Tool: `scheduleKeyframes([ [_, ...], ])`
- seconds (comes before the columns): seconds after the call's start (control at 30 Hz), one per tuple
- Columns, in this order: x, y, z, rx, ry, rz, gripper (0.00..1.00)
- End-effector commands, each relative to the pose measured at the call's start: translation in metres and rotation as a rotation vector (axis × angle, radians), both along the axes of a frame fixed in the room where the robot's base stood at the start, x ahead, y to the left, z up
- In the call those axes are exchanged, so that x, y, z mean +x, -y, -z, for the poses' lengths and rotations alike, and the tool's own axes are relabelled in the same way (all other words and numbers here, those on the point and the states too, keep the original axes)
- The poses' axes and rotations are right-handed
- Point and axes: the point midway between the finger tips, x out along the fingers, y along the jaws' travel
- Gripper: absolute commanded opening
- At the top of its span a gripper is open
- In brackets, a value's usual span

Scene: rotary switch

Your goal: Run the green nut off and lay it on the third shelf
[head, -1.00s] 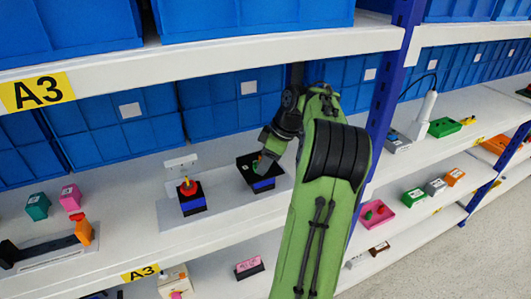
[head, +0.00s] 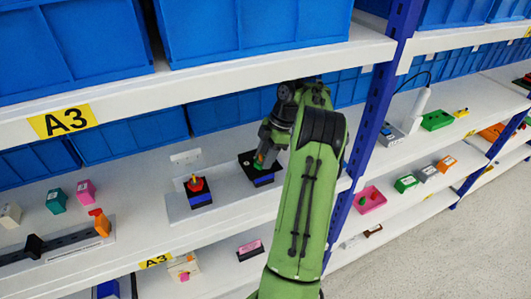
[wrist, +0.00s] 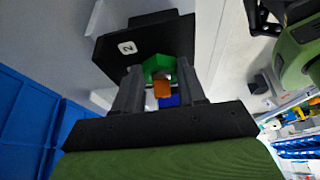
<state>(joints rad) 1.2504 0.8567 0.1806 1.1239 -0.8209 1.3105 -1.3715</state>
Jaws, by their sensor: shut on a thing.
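The green nut (wrist: 157,66) shows in the wrist view between the two fingers of my gripper (wrist: 162,90), which is shut on it. A small orange piece (wrist: 162,89) shows at the nut, nearer the camera. Behind them is a black-topped box marked 2 (wrist: 118,48); in the head view this box (head: 262,181) has a blue band and sits on the middle shelf (head: 232,215). My gripper (head: 260,161) is at the top of that box there. Whether the nut is still on a thread is hidden by the fingers.
A similar box with a red and yellow knob (head: 197,190) stands to the left. Small teal (head: 56,201) and pink (head: 86,191) blocks lie further left. A blue upright post (head: 372,115) is close to the right of my arm. A shelf with blue bins (head: 255,35) overhangs.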

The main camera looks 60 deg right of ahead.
Motion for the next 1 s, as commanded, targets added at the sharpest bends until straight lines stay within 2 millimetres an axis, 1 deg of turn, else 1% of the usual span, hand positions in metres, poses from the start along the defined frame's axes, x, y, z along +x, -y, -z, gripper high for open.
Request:
scheduleKeyframes([
  [0.07, 0.001, 0.000, -0.001, -0.002, 0.003, -0.006, 0.12],
  [0.17, 0.002, 0.000, -0.004, 0.000, 0.002, -0.066, 0.12],
  [0.77, 0.009, -0.001, -0.006, 0.004, 0.000, -0.597, 0.12],
  [0.87, 0.011, -0.001, -0.006, 0.003, -0.001, -0.698, 0.12],
  [0.97, 0.014, -0.001, -0.005, 0.002, 0.001, -0.856, 0.12],
  [1.0, 0.015, -0.001, -0.002, 0.000, 0.002, -0.938, 0.13],
])
